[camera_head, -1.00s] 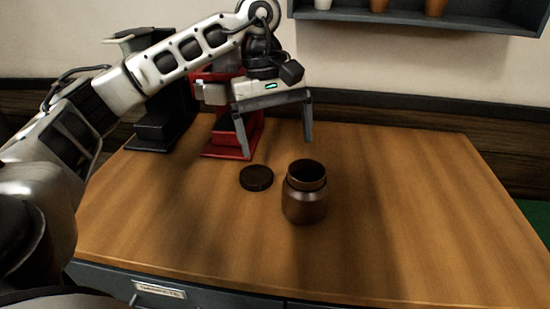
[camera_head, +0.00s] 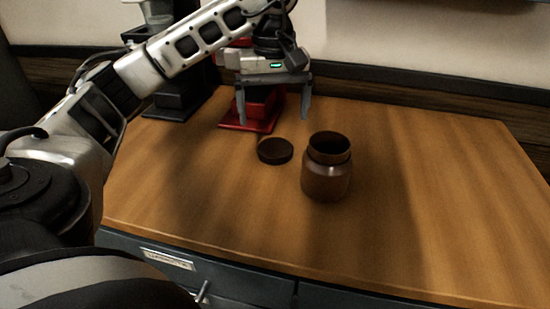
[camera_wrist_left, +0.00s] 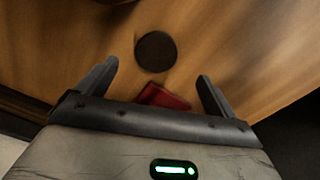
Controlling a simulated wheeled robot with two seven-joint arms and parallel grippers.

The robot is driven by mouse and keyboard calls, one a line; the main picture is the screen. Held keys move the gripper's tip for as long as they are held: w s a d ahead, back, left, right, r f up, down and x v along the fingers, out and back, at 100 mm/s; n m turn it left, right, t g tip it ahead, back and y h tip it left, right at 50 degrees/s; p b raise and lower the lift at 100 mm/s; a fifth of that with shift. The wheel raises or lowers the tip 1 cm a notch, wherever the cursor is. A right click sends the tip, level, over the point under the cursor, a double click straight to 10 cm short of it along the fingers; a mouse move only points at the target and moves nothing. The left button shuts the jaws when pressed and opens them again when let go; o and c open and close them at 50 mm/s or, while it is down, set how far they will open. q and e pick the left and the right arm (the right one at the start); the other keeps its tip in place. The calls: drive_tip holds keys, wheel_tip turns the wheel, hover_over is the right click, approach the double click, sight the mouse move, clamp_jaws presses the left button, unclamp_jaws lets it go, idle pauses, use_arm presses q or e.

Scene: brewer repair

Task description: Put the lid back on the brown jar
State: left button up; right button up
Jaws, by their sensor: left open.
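The brown jar (camera_head: 326,180) stands upright and uncovered on the wooden table, its dark mouth facing up. Its round dark lid (camera_head: 275,151) lies flat on the table just left of the jar. In the left wrist view the lid (camera_wrist_left: 156,51) shows beyond the fingertips, roughly midway between them. My left gripper (camera_head: 274,119) is open and empty, above the table and behind the lid in the head view. The wrist view shows its two fingers (camera_wrist_left: 158,70) spread wide. The jar is not clearly seen in the wrist view. My right gripper is not in view.
A red machine (camera_head: 259,108) stands behind the lid, partly hidden by my left gripper. A black machine (camera_head: 179,100) stands left of it. The wooden table (camera_head: 430,190) is clear to the right of the jar. Drawers (camera_head: 245,280) are below its front edge.

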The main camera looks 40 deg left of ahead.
sight(275, 147)
use_arm(q)
wheel_tip(275, 147, down, 3)
drive_tip(key=shift+r, duration=0.15)
drive_tip(key=f, duration=0.5)
drive_tip(key=shift+w+a+f, duration=0.2)
drive_tip(key=shift+w+f, duration=0.05)
drive_tip(key=shift+w, duration=0.15)
drive_tip(key=c, duration=1.1)
